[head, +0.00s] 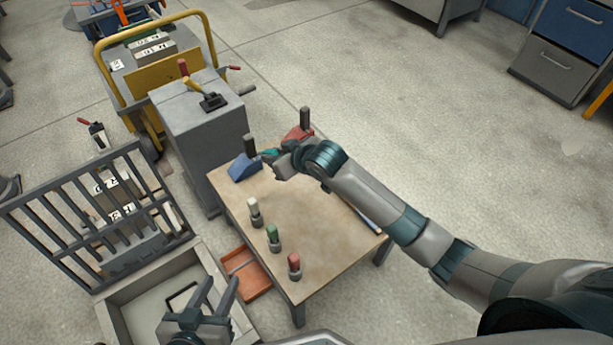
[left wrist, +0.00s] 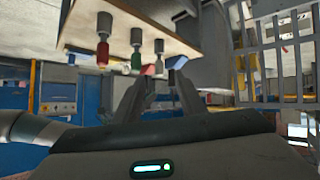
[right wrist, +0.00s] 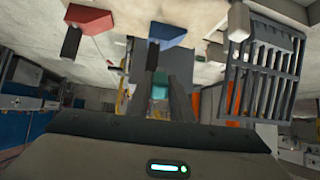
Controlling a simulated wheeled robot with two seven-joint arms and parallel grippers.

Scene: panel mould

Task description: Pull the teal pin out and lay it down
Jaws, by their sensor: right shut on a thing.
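My right gripper (head: 272,156) is over the far end of the small table (head: 268,190), between the blue block and the red block. It is shut on the teal pin (head: 268,153). The teal pin also shows between the fingers in the right wrist view (right wrist: 160,88). Most of the pin is hidden by the fingers, and I cannot tell whether its end touches anything. My left gripper (head: 218,290) is open and empty, left of the table and over the shallow tray (head: 127,312). Its two spread fingers show in the left wrist view (left wrist: 160,97).
A blue block (head: 241,170) and a red block (head: 297,132), each with a dark post, stand at the table's far end. White (head: 253,205), green (head: 273,232) and red (head: 294,261) pegs stand along its left side. A raised barred grille (head: 85,215) is at left. The table's middle is clear.

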